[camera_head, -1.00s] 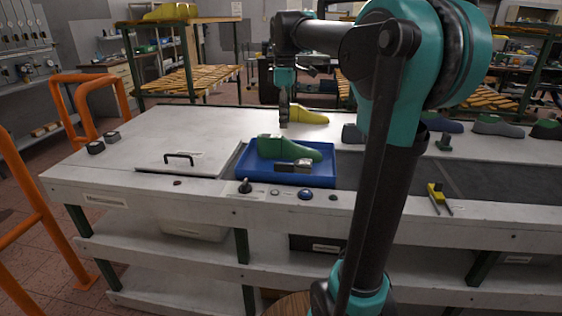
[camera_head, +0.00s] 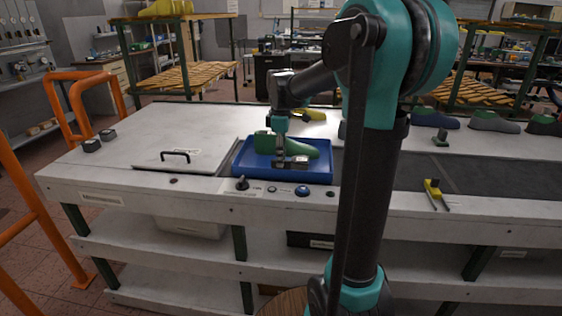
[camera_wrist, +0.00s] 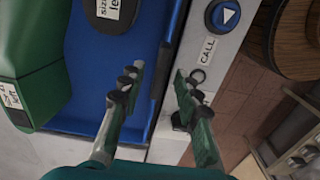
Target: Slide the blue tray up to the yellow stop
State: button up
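The blue tray (camera_head: 243,172) sits on the bench just right of the hinged lid panel. In the wrist view the tray's rim (camera_wrist: 172,35) passes between the fingertips. My gripper (camera_head: 281,162) is over the tray's front part; it also shows in the wrist view (camera_wrist: 157,85). Its fingers are apart, and I cannot tell whether either touches the rim. A yellow piece with dark prongs (camera_head: 434,188) is at the bench front on the right; I cannot tell whether it is the stop.
A yellow last (camera_head: 315,114) stands behind the tray, with dark lasts (camera_head: 490,121) along the right rear. A dark strip (camera_head: 480,178) runs right of the tray. A blue call button (camera_head: 302,191) and knob (camera_head: 242,184) are on the front ledge. The left bench top is mostly clear.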

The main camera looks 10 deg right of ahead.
jog(key=shift+f, duration=0.9)
grip_shut()
